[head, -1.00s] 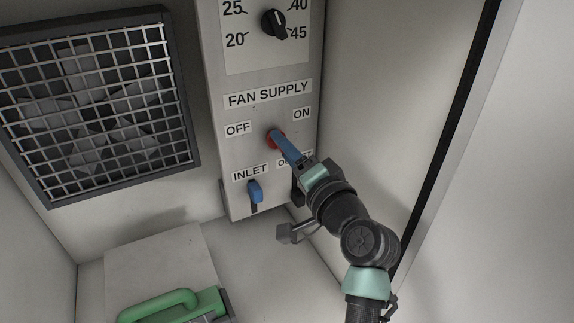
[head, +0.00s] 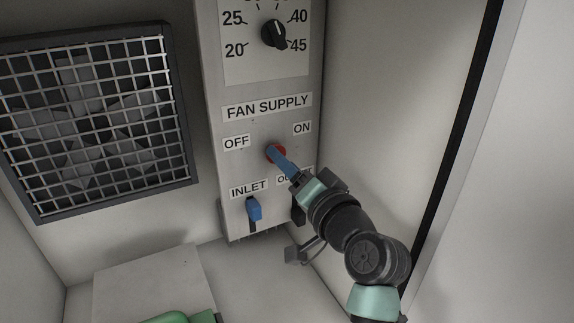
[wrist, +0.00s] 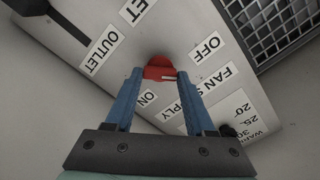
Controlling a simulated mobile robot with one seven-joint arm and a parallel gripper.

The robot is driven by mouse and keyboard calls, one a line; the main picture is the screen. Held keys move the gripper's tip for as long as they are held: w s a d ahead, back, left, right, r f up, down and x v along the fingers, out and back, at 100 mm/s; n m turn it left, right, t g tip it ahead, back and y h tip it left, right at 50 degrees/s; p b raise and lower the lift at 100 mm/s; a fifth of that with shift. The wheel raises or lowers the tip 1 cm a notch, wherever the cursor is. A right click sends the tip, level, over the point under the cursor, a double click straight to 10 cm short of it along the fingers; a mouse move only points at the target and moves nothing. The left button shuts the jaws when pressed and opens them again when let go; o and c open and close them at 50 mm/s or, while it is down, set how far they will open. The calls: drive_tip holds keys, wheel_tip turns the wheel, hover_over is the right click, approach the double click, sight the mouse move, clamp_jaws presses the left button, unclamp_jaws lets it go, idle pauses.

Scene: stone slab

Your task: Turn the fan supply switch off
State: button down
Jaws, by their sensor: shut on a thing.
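The fan supply switch is a red round knob (head: 282,151) on a grey panel (head: 223,180), below the FAN SUPPLY label (head: 267,106). The OFF label (head: 236,142) is at its upper left and the ON label (head: 302,128) at its upper right. My gripper (wrist: 156,76) has its two blue fingers closed on opposite sides of the red knob (wrist: 160,65) in the wrist view. A small white mark shows on the knob near the right fingertip. In the head view the fingers hide much of the knob, and its setting is unclear there.
A blue INLET lever (head: 254,209) sits just below left. The OUTLET label and lever are partly hidden behind my gripper. A black dial (head: 274,34) is above. A caged fan (head: 100,120) is on the left wall. A green handle (head: 170,318) shows at the bottom.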

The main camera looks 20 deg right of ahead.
drive_tip(key=shift+c, duration=1.2)
unclamp_jaws()
drive_tip(key=s+d+b, duration=0.1)
drive_tip(key=s+d, duration=0.1)
drive_tip(key=s, duration=1)
drive_tip(key=shift+s+d+b, duration=0.25)
drive_tip(key=shift+s+b, duration=0.15)
